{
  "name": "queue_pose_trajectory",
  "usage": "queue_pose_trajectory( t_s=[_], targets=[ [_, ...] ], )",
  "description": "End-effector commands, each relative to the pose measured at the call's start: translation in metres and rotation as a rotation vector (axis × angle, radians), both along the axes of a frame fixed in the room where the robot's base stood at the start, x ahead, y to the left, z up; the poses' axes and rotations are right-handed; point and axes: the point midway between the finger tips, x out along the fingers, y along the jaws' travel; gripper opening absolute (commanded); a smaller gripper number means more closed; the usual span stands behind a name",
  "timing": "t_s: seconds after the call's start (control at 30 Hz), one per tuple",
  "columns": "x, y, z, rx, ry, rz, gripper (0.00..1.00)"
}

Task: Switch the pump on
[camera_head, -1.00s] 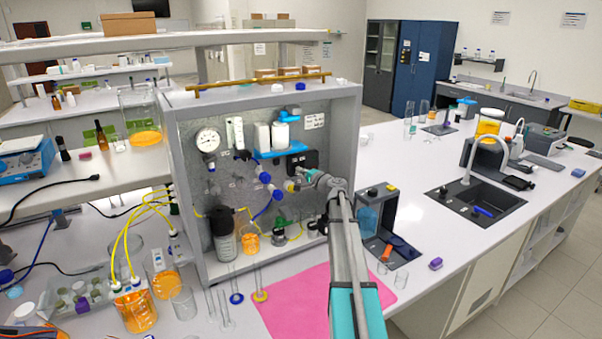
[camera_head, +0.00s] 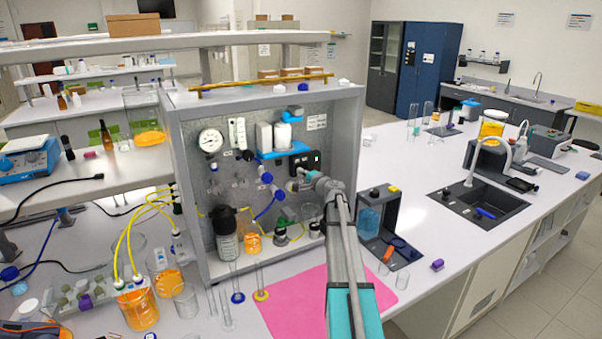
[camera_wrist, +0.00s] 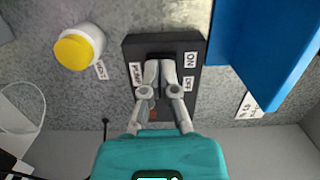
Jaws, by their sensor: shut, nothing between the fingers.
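The pump switch is a black box (camera_wrist: 190,105) on the rig's grey back panel, labelled PUMP on one side and ON and OFF on the other. It also shows in the head view (camera_head: 304,160), partly behind my gripper. My gripper (camera_wrist: 160,70) is shut and empty, its fingertips in front of the box close to the ON end. The fingers hide most of the switch lever, so I cannot tell its position or whether they touch it. A small reddish-brown patch (camera_wrist: 152,103) shows between the fingers. In the head view my gripper (camera_head: 294,184) is at the panel.
A yellow-capped white knob (camera_wrist: 78,48) sits left of the box, and a blue shelf (camera_wrist: 262,45) is close on the right. Below in the rig are a dark-topped bottle (camera_head: 224,235) and an orange beaker (camera_head: 252,243). The pink mat (camera_head: 290,300) has clear room.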

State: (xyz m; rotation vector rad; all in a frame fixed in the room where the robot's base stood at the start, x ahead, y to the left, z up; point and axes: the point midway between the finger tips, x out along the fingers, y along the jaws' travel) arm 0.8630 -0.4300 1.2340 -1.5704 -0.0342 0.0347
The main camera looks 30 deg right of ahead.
Motion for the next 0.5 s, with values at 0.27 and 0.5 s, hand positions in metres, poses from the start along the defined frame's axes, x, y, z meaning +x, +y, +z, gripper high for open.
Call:
queue_pose_trajectory(
  t_s=[0.27,0.5],
  targets=[
    [-0.026,0.016,0.0,0.0,0.0,0.004,0.0],
    [-0.068,0.026,0.0,0.0,0.0,0.002,0.0]
  ],
)
